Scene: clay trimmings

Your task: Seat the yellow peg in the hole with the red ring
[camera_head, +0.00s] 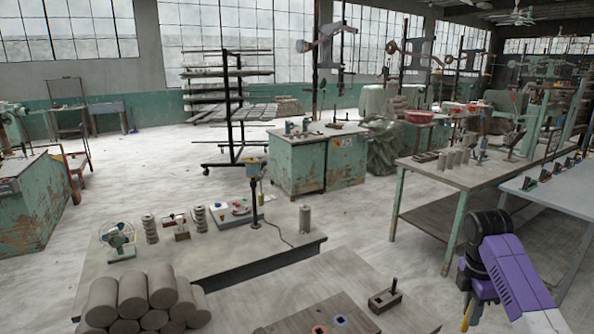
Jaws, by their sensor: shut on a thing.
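My gripper (467,301) is at the lower right, beside the near table and pointing down. It is shut on the yellow peg (465,318), a thin piece that hangs below the jaws. The brown board (301,322) lies on the near table at the bottom edge, partly cut off by the frame. The hole with the red ring (320,329) is at the very bottom of the picture, left of my gripper. A hole with a blue ring (341,320) is just right of it. The peg is well apart from both holes.
A small wooden block with a dark upright peg (385,298) stands on the near table (356,268), between board and gripper. Grey clay rolls (147,297) are stacked at lower left. A workbench (488,172) with several grey cylinders stands behind my arm.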

